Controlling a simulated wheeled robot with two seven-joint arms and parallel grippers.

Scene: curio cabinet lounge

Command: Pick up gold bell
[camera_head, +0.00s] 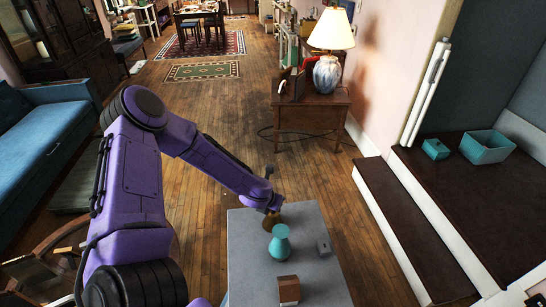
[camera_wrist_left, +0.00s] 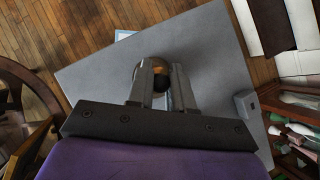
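The gold bell (camera_head: 271,221) is at the far edge of the grey table (camera_head: 246,262), partly hidden by my left gripper (camera_head: 270,207). In the left wrist view, the bell's rounded gold body (camera_wrist_left: 150,64) shows between and beyond the two fingers of the left gripper (camera_wrist_left: 162,70). A dark knob-like part lies in the narrow gap between the fingers. I cannot tell whether the fingers press on the bell or only stand beside it. The bell seems to be at the tabletop. My right gripper is not in view.
A teal vase (camera_head: 280,243) stands close in front of the bell. A wooden side table with a lamp (camera_head: 327,74) stands behind, with open floor between.

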